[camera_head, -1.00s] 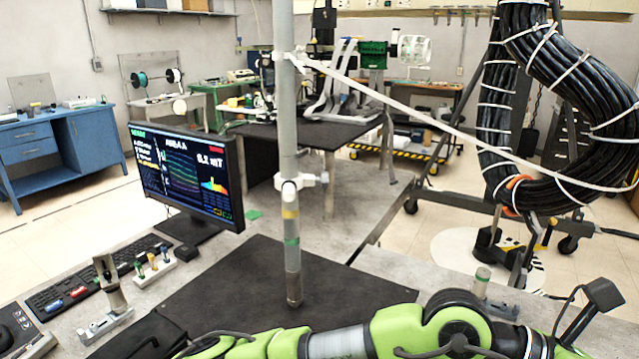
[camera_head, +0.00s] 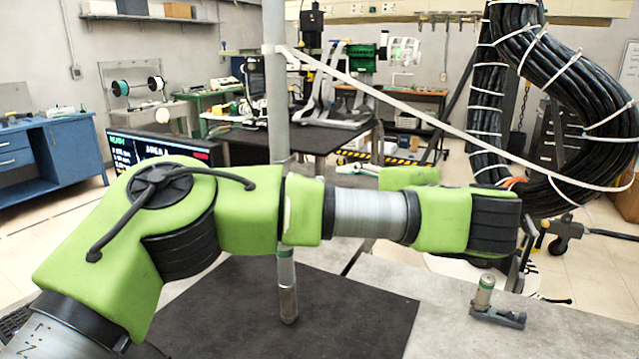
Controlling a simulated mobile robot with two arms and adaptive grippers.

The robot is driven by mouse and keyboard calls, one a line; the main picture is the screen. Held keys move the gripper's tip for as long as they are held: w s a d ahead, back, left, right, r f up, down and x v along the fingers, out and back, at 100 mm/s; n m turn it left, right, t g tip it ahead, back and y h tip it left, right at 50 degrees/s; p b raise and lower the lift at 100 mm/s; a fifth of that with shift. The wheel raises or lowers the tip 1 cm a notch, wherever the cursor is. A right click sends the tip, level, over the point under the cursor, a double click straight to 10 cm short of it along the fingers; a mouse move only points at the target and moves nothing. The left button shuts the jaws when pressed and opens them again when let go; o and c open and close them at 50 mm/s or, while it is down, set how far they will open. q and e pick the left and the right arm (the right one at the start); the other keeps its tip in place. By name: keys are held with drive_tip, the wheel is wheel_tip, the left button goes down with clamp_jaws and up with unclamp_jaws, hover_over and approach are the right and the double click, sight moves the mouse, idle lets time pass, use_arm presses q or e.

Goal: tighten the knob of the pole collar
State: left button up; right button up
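The grey pole (camera_head: 277,100) stands upright, its lower end (camera_head: 288,300) over the dark mat (camera_head: 240,310). The white collar with its side knob, seen on the pole a second ago, is now hidden behind my green arm. That arm (camera_head: 250,215) comes in from the lower left and crosses in front of the pole, ending in a black-capped joint at the right. Another green arm part (camera_head: 410,176) shows just behind it. No gripper fingers show, so I cannot see how any gripper sits relative to the collar or knob.
A white strap (camera_head: 400,105) runs from the upper pole to the thick black cable coil (camera_head: 590,120) at the right. A monitor (camera_head: 160,147) stands behind my arm at left. A small post on a grey base (camera_head: 497,316) stands on the right table, with bare tabletop around it.

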use_arm(q)
drive_tip(key=p+x, duration=0.3)
drive_tip(key=x, duration=0.8)
drive_tip(key=shift+a, duration=0.1)
drive_tip(key=shift+w+a+f, duration=0.1)
drive_tip(key=shift+w+f, duration=0.1)
drive_tip(key=shift+c, duration=0.3)
drive_tip(key=c, duration=1.1)
